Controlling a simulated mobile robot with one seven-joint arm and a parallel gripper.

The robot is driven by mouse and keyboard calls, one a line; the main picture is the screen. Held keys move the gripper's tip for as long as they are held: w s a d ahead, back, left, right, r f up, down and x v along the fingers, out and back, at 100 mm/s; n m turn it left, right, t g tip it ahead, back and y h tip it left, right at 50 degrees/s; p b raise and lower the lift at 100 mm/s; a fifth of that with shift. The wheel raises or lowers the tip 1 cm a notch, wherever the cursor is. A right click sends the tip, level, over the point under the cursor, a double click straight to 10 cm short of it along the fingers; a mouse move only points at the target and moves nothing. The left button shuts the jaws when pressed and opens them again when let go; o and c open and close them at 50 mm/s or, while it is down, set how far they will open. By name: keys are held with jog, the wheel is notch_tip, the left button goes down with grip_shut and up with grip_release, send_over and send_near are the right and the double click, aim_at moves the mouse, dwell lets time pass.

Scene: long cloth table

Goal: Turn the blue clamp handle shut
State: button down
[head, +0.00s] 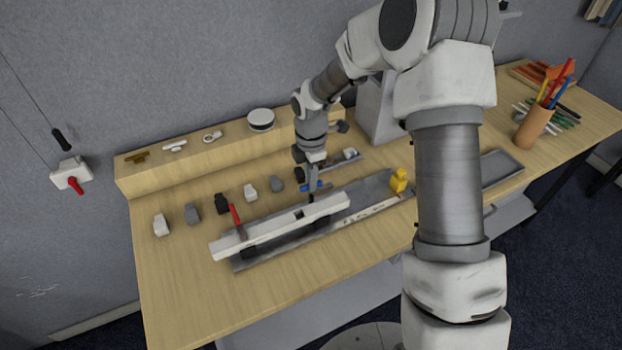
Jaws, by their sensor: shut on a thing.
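The blue clamp handle (319,186) shows as a small blue bar low at my gripper, just behind the right end of a long white bar (285,225). My gripper (311,193) points down over the table and is shut on the blue handle. Its fingers hide part of the handle, and the handle's exact angle is hard to tell. A red handle (237,221) stands near the white bar's left end.
Several small grey, white and black blocks (192,214) stand in a row behind the bar. A yellow piece (399,180) sits to the right on a grey rail. A raised wooden shelf (230,150) lies behind. A pencil cup (534,127) stands at far right. The front-left table is clear.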

jog(key=m+b, duration=0.2)
jog(key=m, duration=0.2)
jog(key=shift+m, duration=0.3)
jog(key=m+b, duration=0.1)
jog(key=m, duration=0.3)
jog(key=shift+b, duration=0.35)
jog(key=m+b, duration=0.1)
jog(key=m, duration=0.3)
jog(key=shift+m, duration=0.4)
jog(key=shift+m+b, duration=0.6)
jog(key=shift+m, duration=1.4)
jog(key=c, duration=0.9)
grip_release()
jog(key=shift+r, duration=0.15)
